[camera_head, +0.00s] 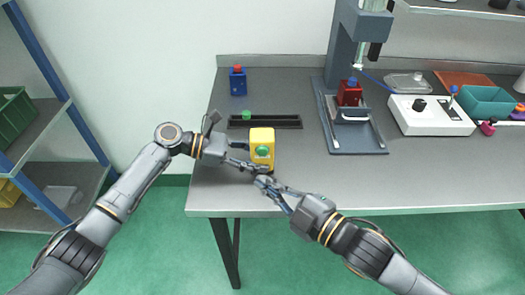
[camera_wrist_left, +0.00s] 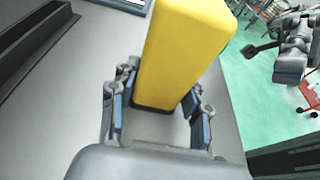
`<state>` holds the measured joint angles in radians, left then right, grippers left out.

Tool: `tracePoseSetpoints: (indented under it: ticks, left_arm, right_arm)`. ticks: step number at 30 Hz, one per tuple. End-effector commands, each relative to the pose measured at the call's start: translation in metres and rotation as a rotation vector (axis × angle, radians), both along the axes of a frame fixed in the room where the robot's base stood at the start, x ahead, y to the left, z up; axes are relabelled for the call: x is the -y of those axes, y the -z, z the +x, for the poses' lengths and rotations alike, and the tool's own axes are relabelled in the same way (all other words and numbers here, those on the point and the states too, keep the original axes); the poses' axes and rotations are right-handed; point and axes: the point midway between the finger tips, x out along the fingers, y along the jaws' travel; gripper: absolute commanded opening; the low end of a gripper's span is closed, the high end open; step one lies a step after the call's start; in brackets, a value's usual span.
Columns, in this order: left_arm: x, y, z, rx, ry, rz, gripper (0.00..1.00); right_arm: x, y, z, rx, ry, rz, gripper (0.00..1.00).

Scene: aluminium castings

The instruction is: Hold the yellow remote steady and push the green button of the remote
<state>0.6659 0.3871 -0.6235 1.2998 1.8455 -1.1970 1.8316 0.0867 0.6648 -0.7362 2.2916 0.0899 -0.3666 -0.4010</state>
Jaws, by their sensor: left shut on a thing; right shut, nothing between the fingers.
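The yellow remote (camera_head: 262,138) stands upright near the front edge of the grey table, with its round green button (camera_head: 263,152) facing front. My left gripper (camera_head: 247,156) comes in from the left and is shut on the remote. In the left wrist view, the yellow remote (camera_wrist_left: 178,60) sits between the fingers of my left gripper (camera_wrist_left: 160,108), its lower end near the table top. My right gripper (camera_head: 262,182) is shut and empty, just in front of and below the green button. I cannot tell whether its tips touch the remote.
A black tray (camera_head: 285,122) with a green part (camera_head: 246,115) lies behind the remote. A blue block with a red top (camera_head: 238,82) stands at the back left. A press stand (camera_head: 358,140) holding a red part (camera_head: 349,94) and a white box (camera_head: 430,120) stand right.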

Motion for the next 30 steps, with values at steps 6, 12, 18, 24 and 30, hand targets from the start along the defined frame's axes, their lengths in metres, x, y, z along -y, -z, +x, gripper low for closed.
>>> tracePoseSetpoints:
  ticks: [6,12,18,24,30]
  left_arm:
    - [0.0,0.0,0.0,0.0,0.0,0.0,0.71]
    - [0.0,0.0,0.0,0.0,0.0,0.0,0.73]
    - [-0.004,-0.001,0.0,0.0,-0.001,0.001,0.73]
    - [-0.035,-0.01,0.001,0.001,-0.004,0.002,0.73]
    - [-0.077,-0.022,0.001,0.0,-0.003,0.002,0.73]
  right_arm:
    - [0.0,0.0,0.0,0.0,0.0,0.0,0.0]
    - [0.0,0.0,0.0,0.0,0.0,0.0,0.0]
    - [0.0,0.0,0.0,0.0,0.0,0.0,0.0]
    - [0.0,0.0,0.0,0.0,0.0,0.0,0.0]
    - [0.0,0.0,0.0,0.0,0.0,0.0,0.0]
